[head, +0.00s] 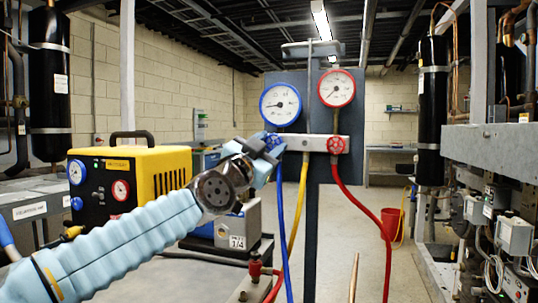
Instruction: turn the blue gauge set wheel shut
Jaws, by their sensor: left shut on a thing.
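The gauge set hangs on a dark upright panel in the middle of the head view. Its blue-rimmed gauge (280,104) is on the left and its red-rimmed gauge (337,88) on the right. A pale manifold bar (312,142) runs below them. The blue wheel (272,141) is at the bar's left end, partly hidden by my left gripper (268,150), which is shut on it. The red wheel (336,145) is at the right, clear of my gripper. My right gripper is not in view.
Blue (281,220), yellow (300,195) and red (360,205) hoses hang below the bar. A yellow-and-black machine (150,175) stands at the left, behind my left arm. Grey rack equipment (500,150) lines the right side. A red bucket (391,224) stands on the floor behind.

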